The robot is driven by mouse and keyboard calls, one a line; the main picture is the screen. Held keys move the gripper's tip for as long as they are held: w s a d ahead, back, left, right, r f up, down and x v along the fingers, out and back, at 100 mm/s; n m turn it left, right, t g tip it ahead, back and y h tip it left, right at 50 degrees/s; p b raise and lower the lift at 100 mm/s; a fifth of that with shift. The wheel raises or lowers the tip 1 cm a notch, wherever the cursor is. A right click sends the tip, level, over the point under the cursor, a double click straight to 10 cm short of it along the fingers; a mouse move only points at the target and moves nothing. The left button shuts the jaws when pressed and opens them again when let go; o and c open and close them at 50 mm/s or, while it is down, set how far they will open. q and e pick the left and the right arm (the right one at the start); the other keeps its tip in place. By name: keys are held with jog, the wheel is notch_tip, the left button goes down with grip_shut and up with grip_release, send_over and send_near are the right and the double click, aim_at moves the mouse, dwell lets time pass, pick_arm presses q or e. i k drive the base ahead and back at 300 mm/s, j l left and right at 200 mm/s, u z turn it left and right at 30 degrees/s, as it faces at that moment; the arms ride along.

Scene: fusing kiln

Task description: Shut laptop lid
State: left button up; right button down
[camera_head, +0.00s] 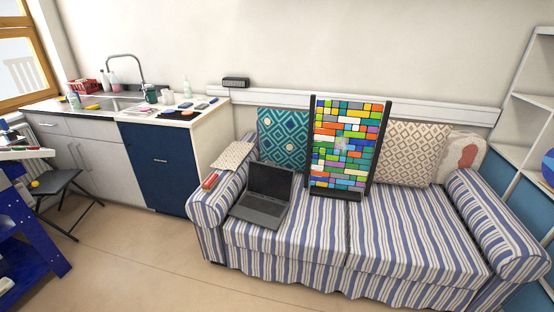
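An open dark grey laptop (262,211) sits on the left seat of a striped sofa, close to its left armrest. Its lid (271,180) stands up and leans back, with a dark screen facing the front. Its keyboard base lies on the seat and points toward the sofa's front left. Neither of my grippers shows in the head view.
The striped sofa (400,236) stands against the wall. A colourful tiled panel (343,143) in a black frame stands on it, right of the laptop. A patterned teal cushion (284,136) is behind the lid. Small items lie on the left armrest. Floor in front is clear.

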aim_at(268, 179)
jog(key=i+l+u, duration=0.2)
jog(key=u, duration=0.2)
jog(key=i+l+u, duration=0.6)
jog(key=u, duration=0.6)
